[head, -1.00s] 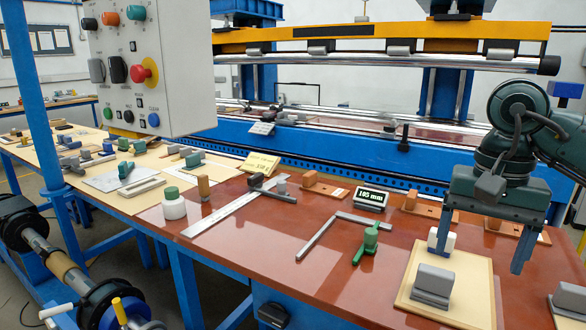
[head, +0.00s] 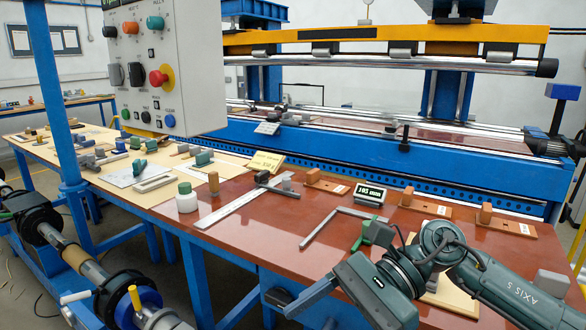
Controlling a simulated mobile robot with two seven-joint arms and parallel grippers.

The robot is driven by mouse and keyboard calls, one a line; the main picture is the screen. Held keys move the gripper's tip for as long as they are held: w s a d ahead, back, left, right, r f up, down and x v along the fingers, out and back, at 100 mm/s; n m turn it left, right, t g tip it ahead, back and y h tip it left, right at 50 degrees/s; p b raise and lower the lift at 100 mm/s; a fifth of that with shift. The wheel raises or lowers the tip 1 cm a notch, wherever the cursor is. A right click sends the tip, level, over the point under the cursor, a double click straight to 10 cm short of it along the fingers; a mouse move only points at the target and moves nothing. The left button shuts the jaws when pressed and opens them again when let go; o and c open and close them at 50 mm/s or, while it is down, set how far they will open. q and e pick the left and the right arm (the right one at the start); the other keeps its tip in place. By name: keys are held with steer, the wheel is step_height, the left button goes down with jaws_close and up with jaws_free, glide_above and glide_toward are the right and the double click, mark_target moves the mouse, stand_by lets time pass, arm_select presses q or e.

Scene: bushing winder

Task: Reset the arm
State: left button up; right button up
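My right arm comes in from the right edge and reaches across the lower right. Its gripper (head: 312,312) hangs low at the front edge of the red-brown table (head: 255,240), tilted, fingers toward the lower left. One blue finger shows clearly at the outer end of the palm; the other is mostly hidden or cut off below. The gripper looks open, with nothing seen in it. My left gripper is not in view. The arm covers most of a cream board (head: 455,297) and part of a green clamp-like piece (head: 377,233).
A control box (head: 165,75) hangs at upper left. The blue winder (head: 400,150) stands behind; a shaft (head: 75,257) is at lower left.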

steer(key=w+a+r+m+t+y+p, duration=0.1)
steer(key=a+r+m+t+y, duration=0.25)
steer(key=m+y, duration=0.8)
steer(key=w+d+f+m+t+h+p, duration=0.1)
steer(key=d+f+m+t+h, duration=0.35)
steer(key=m, duration=0.75)
steer(key=w+d+f+m+t+h, duration=0.1)
steer(key=w+f+m+t+h, duration=0.1)
steer(key=f+m+t+h, duration=0.75)
steer(key=w+d+f+m+t+h+p, duration=0.1)
steer(key=d+f+m+t, duration=0.3)
steer(key=m, duration=1)
steer(key=s+d+f+m+g+h, duration=0.2)
steer(key=s+f+m, duration=0.3)
steer(key=f, duration=0.2)
steer(key=s+d+f+m+g+h, duration=0.2)
steer(key=s+f+m+g+h, duration=0.1)
steer(key=s+f+m, duration=0.2)
step_height(320, 180, down, 2)
steer(key=shift+s+d+f+m+p, duration=0.1)
steer(key=shift+s+d+m+p, duration=0.2)
steer(key=shift+s, duration=0.5)
steer(key=shift+h, duration=0.25)
